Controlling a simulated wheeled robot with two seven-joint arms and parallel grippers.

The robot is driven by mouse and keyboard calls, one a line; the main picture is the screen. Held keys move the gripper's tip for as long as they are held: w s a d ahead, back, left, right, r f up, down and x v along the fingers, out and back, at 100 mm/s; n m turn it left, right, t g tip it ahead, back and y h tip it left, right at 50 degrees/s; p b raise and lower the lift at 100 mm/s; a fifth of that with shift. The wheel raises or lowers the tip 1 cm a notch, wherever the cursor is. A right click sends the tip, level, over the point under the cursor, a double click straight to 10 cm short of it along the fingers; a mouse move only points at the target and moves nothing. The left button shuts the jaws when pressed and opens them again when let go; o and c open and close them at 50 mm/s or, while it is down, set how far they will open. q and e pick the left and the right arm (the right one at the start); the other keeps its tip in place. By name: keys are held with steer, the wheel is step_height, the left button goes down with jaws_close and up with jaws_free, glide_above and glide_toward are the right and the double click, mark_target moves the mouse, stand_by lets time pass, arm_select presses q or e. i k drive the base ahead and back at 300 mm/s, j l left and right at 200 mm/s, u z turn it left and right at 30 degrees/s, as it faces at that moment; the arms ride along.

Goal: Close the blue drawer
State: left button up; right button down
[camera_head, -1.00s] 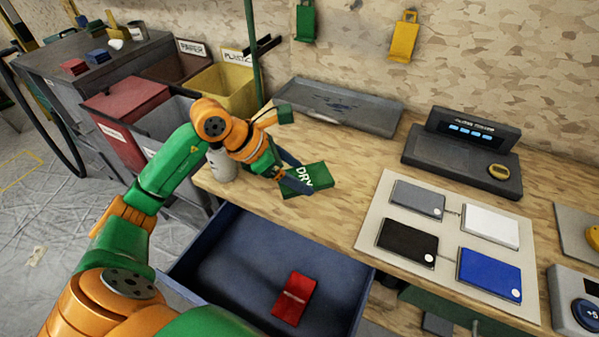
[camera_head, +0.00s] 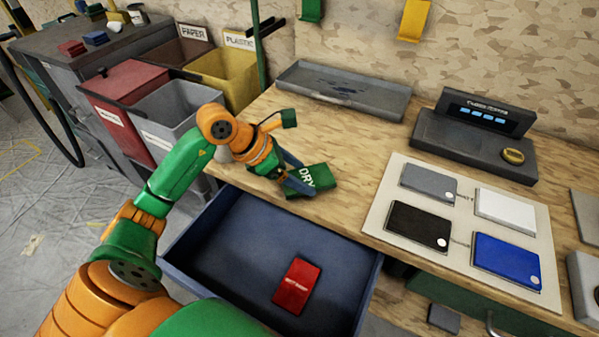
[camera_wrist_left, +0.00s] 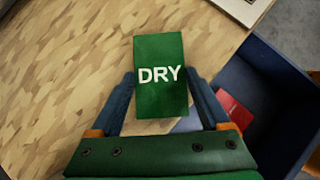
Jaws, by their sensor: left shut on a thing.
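The blue drawer (camera_head: 225,235) is pulled out from under the wooden bench and stands open. A red packet (camera_head: 297,287) lies inside on its floor. In the left wrist view the drawer (camera_wrist_left: 262,85) shows at the right, with the red packet (camera_wrist_left: 236,108) partly hidden by a finger. My left gripper (camera_head: 299,178) is over the bench top, behind the drawer, shut on a green packet marked DRY (camera_head: 316,180). The packet (camera_wrist_left: 160,85) sits between both fingers in the left wrist view. I cannot tell whether it touches the bench. My right gripper is out of view.
A grey tray (camera_head: 345,92) lies at the back of the bench (camera_head: 350,150). A pale board (camera_head: 380,205) with several coloured pads and a dark display unit (camera_head: 470,140) stand to the right. Paper and plastic bins (camera_head: 225,75) stand at the left.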

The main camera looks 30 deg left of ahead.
mark_target(240, 248)
steer(key=k+j, duration=0.35)
steer(key=j, duration=0.15)
steer(key=k+j, duration=0.4)
steer(key=j, duration=0.1)
